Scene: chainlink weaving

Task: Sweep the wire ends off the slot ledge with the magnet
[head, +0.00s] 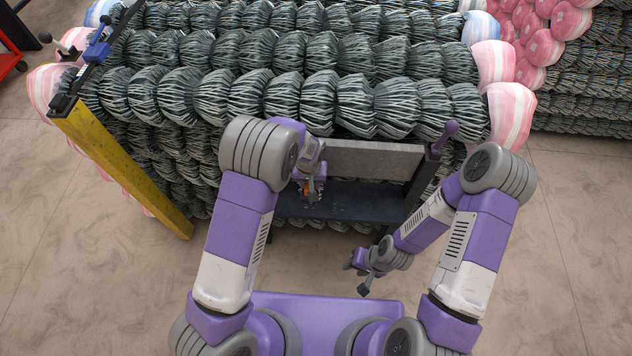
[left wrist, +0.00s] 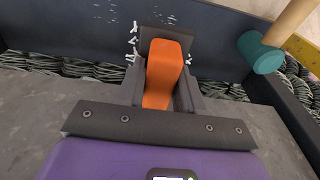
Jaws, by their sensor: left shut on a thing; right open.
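My left gripper (head: 310,192) reaches down at the dark slot ledge (head: 350,203) and is shut on an orange block, apparently the magnet. The orange magnet (left wrist: 163,75) stands out clearly between the dark fingers (left wrist: 160,90) in the left wrist view. Several small pale wire ends (left wrist: 133,42) cluster just left of the fingers, and a few more lie beyond and right of them on the dark ledge (left wrist: 70,38). I cannot tell whether some cling to the magnet. My right gripper (head: 362,278) is open and empty, low and right of the ledge.
A grey slab (head: 375,160) lies above the ledge. A teal-headed mallet (left wrist: 260,53) shows at the upper right of the left wrist view. Stacked wire rolls (head: 320,95) fill the back. A yellow beam (head: 125,165) stands at left. Open floor (head: 560,270) lies right.

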